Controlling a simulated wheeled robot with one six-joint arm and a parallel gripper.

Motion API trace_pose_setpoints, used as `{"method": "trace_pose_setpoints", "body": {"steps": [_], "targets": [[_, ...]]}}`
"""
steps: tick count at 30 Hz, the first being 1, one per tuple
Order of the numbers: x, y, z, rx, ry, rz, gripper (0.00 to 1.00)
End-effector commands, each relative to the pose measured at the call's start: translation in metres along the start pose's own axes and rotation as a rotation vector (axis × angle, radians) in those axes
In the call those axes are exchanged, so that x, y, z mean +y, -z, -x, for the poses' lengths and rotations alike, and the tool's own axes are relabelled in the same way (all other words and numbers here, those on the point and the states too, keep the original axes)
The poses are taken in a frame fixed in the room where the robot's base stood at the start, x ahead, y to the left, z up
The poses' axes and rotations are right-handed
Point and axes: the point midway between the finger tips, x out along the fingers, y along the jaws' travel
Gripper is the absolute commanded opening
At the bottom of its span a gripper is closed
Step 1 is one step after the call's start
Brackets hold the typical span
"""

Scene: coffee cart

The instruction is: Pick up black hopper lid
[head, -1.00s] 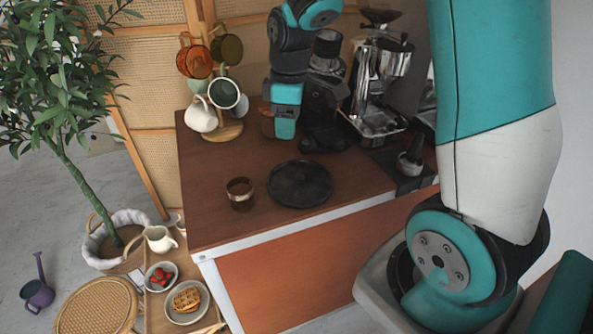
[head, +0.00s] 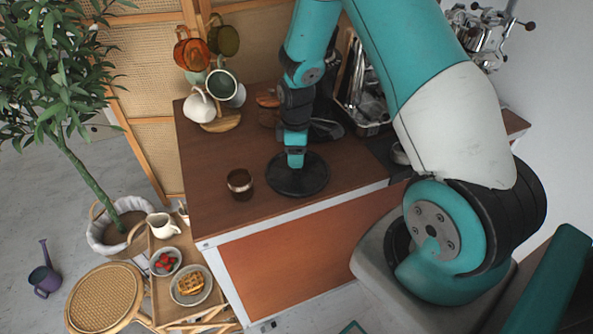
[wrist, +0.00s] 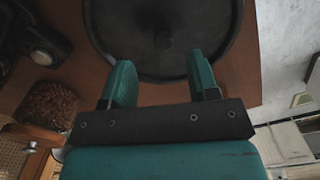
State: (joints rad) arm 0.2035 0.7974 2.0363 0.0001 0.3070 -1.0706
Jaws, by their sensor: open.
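A round, flat black disc with a raised rim (head: 318,184) lies on the brown counter, and it fills the top of the wrist view (wrist: 215,65). A small dark raised knob (wrist: 163,40) shows at its middle; I cannot tell whether this is a separate lid on a tray or part of the disc. My gripper (head: 295,165) points down over the disc and hides part of it. In the wrist view my gripper (wrist: 160,76) is open, with its teal fingers apart and nothing between them. The knob lies ahead of the fingertips, between their lines.
A dark brown cup (head: 240,184) stands left of the disc. A mug stand (head: 222,122) with several mugs is at the back left. A metal espresso machine (head: 368,105) stands behind my arm. The counter's front edge is close to the disc.

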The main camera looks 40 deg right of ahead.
Motion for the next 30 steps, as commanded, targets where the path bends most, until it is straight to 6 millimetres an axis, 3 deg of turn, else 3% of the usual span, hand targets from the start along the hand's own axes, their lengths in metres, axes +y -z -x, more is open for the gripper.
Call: {"method": "trace_pose_setpoints", "body": {"steps": [9, 18, 25, 30], "targets": [[-0.004, -0.002, -0.039, -0.002, 0.003, 0.000, 0.55], [-0.004, -0.002, -0.045, 0.000, 0.000, 0.000, 0.55], [-0.004, -0.002, -0.044, 0.000, 0.001, 0.000, 0.02], [-0.004, -0.001, -0.044, 0.000, 0.001, 0.000, 0.00]]}}
